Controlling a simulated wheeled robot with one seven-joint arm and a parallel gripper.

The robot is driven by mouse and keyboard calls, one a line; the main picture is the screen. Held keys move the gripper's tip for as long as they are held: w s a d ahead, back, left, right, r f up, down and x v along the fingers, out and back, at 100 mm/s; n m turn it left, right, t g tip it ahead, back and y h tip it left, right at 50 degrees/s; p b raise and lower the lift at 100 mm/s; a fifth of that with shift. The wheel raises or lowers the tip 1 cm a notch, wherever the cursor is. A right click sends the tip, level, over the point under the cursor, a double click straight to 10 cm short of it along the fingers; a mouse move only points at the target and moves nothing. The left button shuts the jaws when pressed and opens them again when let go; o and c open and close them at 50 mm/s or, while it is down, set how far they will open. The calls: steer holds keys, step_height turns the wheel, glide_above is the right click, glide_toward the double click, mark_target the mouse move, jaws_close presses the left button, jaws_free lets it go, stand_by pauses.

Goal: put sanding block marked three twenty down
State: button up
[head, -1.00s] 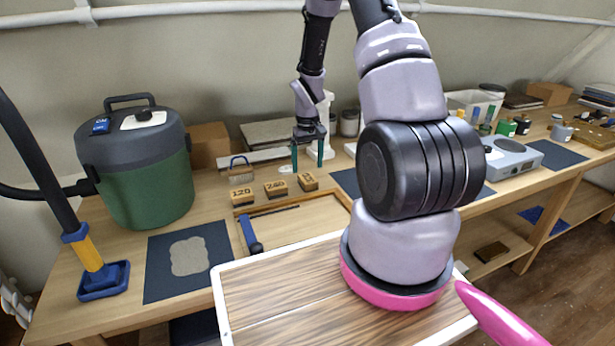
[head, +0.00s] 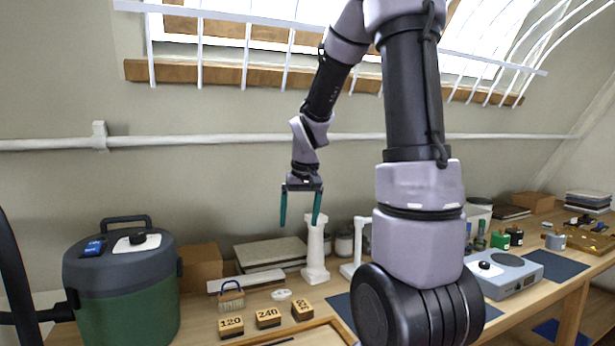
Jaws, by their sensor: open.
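The sanding block marked three twenty (head: 302,309) rests on the bench, turned at an angle, its dark digits on the top face hard to read. Beside it to the left stand the block marked 240 (head: 268,318) and the block marked 120 (head: 231,327). My gripper (head: 300,222) hangs well above the three twenty block, fingers pointing down. Its two green fingers are apart, with nothing between them.
A white pedestal (head: 315,255) stands behind the blocks, close to the fingers in the picture. A green vacuum (head: 125,285) is at left, a grey hotplate (head: 505,273) at right.

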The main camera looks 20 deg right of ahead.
steer(key=s+a+r+m+t+y, duration=0.1)
steer(key=s+a+r+t, duration=0.1)
steer(key=s+r, duration=0.5)
steer(key=s+a+r+m+t, duration=0.1)
steer(key=s+a+r+t, duration=0.1)
steer(key=s+r, duration=0.5)
steer(key=s+a, duration=0.1)
steer(key=s, duration=0.3)
steer(key=shift+a+r+y, duration=0.2)
steer(key=shift+y, duration=0.2)
